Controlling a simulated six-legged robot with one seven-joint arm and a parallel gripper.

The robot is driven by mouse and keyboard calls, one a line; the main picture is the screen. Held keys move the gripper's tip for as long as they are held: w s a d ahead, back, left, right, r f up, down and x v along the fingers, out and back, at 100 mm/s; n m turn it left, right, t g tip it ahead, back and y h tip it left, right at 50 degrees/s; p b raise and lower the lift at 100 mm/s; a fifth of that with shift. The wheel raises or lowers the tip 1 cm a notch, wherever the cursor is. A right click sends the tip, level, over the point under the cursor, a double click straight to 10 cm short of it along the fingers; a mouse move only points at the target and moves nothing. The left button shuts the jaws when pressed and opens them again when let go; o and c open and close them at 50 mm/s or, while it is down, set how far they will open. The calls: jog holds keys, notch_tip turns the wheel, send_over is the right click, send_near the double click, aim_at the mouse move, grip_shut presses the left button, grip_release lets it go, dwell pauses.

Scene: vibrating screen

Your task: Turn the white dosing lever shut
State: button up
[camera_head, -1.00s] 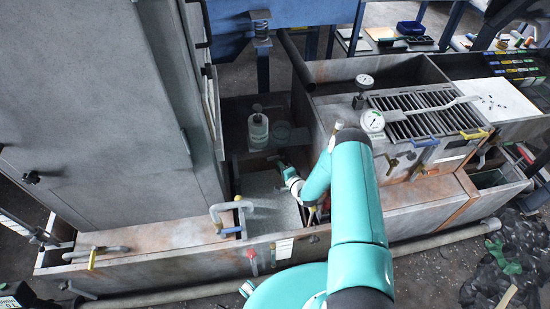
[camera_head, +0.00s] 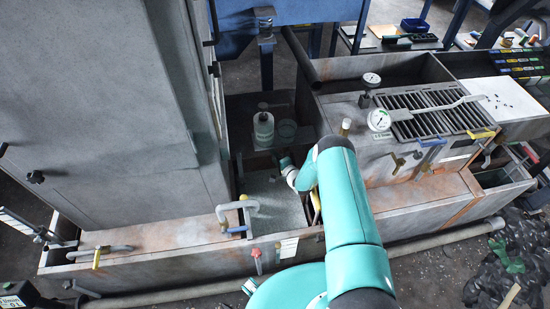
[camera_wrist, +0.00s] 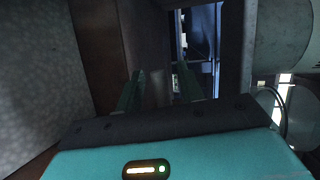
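I cannot make out a white dosing lever for certain in either view. A pale bent handle (camera_head: 238,207) with yellow and blue parts stands on the front ledge of the machine, left of my arm. My gripper (camera_head: 283,162) is at the end of the teal arm, low over the grey recess in the middle, right of that handle and apart from it. Its fingertips are small and dark there. In the wrist view my gripper (camera_wrist: 160,85) shows two separated fingers with nothing seen between them. My forearm hides part of the recess and ledge.
A tall grey cabinet (camera_head: 105,110) closes off the left. Gauges (camera_head: 379,119), a slotted grate (camera_head: 430,110) and a blue lever (camera_head: 433,142) lie to the right. A red handle (camera_head: 257,260) is in front.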

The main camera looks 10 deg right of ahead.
jog(key=shift+w+a, duration=0.1)
jog(key=shift+w, duration=0.1)
jog(key=shift+c, duration=0.5)
grip_shut()
jog(key=shift+r+m+t, duration=0.3)
jog(key=shift+r+m, duration=0.05)
jog(key=shift+m, duration=0.25)
jog(key=shift+o, duration=0.5)
grip_release()
jog(key=shift+s, duration=0.1)
